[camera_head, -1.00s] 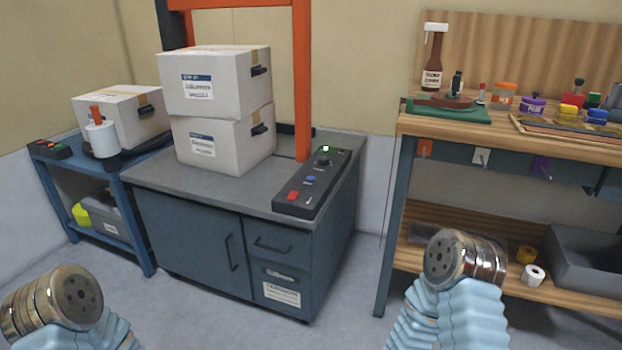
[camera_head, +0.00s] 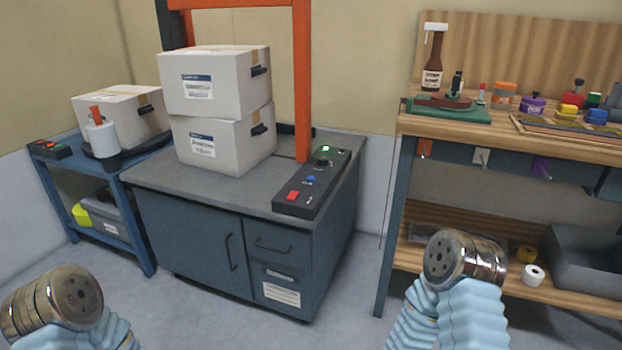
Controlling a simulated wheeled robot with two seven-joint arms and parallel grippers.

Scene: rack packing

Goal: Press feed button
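A black control panel (camera_head: 289,203) lies along the right edge of the grey-topped blue machine cabinet (camera_head: 240,184). It carries a red button (camera_head: 293,196), a blue button (camera_head: 310,181), a dark knob (camera_head: 322,161) and a lit green button (camera_head: 326,149). The labels beside them are too small to read, so I cannot tell which one is the feed button. My two arms show at the bottom left and bottom right, with metal joints and pale blue sleeves. Neither arm touches the panel. The fingers of both grippers are out of view.
Two stacked white boxes (camera_head: 205,146) stand on the cabinet by an orange frame (camera_head: 303,85). A blue side bench (camera_head: 135,172) at left holds another box (camera_head: 150,117) and a small button box (camera_head: 50,148). A wooden workbench (camera_head: 420,124) stands right. Floor in front is clear.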

